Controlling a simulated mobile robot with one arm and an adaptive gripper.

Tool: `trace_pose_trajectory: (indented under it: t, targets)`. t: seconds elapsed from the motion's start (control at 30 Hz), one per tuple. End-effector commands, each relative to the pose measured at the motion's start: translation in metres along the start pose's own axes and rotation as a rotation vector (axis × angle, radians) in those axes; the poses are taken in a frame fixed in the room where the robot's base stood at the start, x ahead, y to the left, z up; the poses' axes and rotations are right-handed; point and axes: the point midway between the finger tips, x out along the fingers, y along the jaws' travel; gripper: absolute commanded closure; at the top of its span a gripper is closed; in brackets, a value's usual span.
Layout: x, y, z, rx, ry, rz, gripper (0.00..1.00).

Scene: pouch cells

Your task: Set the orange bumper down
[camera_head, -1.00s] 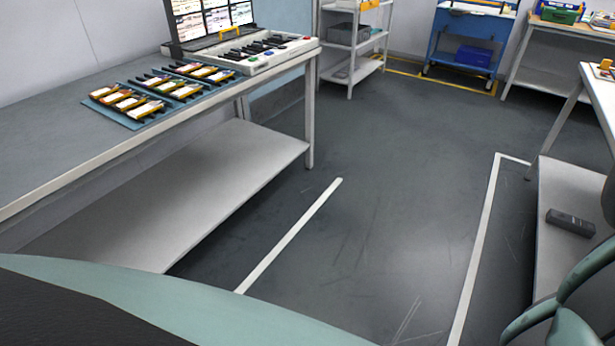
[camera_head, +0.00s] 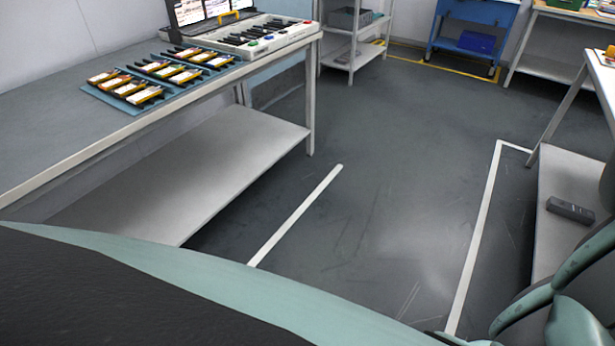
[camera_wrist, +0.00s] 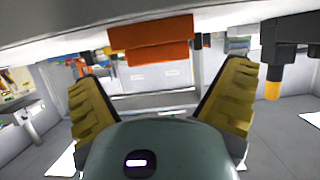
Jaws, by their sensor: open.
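In the wrist view my gripper (camera_wrist: 160,80) has its two yellow ribbed fingers wide apart, with nothing seen between their tips. An orange block (camera_wrist: 150,40), which may be the orange bumper, shows at the top of the wrist view. In the head view my gripper is not seen, and I cannot make out the bumper there.
A grey bench (camera_head: 50,130) on the left bears blue trays (camera_head: 97,92) of cells and a white keyed panel (camera_head: 255,37). A right-hand bench's lower shelf (camera_head: 560,205) holds a dark box (camera_head: 570,210). A dark fitting with an orange tip (camera_wrist: 273,90) hangs right. The middle floor is clear.

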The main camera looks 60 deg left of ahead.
Motion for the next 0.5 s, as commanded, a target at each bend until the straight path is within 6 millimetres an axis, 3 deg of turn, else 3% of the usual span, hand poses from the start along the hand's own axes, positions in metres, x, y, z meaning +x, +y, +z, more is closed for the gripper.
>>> trace_pose_trajectory:
  t: [0.5]
  targets:
    - [-0.068, -0.002, -0.002, -0.007, -0.003, -0.008, 0.03]
